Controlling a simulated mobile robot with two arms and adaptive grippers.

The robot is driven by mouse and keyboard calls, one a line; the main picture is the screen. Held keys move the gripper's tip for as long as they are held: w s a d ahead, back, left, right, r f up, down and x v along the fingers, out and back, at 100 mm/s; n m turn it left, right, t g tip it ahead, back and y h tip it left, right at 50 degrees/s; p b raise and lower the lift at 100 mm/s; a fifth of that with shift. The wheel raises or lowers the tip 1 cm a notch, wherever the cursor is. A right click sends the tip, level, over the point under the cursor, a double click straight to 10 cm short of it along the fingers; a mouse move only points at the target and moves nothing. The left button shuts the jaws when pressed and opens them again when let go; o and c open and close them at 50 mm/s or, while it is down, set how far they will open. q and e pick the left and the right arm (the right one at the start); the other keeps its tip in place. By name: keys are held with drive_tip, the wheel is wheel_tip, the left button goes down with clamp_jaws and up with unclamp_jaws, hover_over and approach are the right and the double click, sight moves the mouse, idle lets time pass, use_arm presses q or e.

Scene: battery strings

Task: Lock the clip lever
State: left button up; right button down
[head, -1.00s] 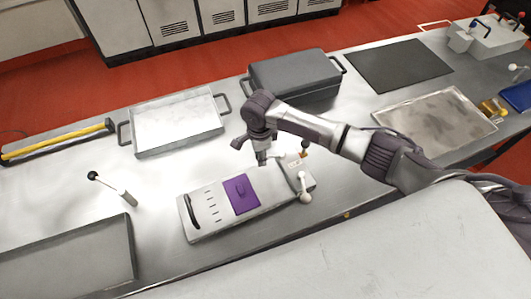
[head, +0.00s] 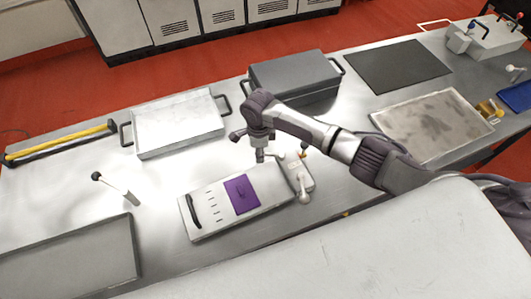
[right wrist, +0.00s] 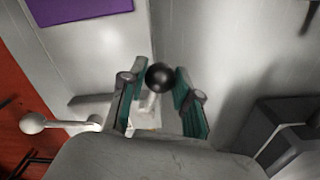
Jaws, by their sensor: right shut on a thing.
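The purple-labelled white case (head: 215,203) lies on the steel bench, with a small white fitting (head: 297,172) at its right end. My right gripper (head: 260,157) points down at the case's far right corner. In the right wrist view, a black ball knob (right wrist: 159,77) on a pale stem, seemingly the clip lever, sits between the teal fingers of this gripper (right wrist: 160,88). The gripper is shut on it. In the head view the gripper hides this knob. Whether the lever is locked cannot be told. My left gripper is not in view.
A white-knobbed handle (head: 304,196) stands at the case's right end; it also shows in the wrist view (right wrist: 33,123). A lidded grey box (head: 295,75) and a pale tray (head: 180,125) stand behind. Another black-knobbed lever (head: 115,186) stands left, with free bench around it.

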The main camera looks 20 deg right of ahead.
drive_tip(key=shift+w+d+r+m+p, duration=0.15)
drive_tip(key=shift+w+m+p, duration=0.2)
drive_tip(key=shift+m+p, duration=0.25)
drive_tip(key=shift+w+d+m, duration=0.2)
drive_tip(key=shift+w+m, duration=0.15)
drive_tip(key=shift+m, duration=0.35)
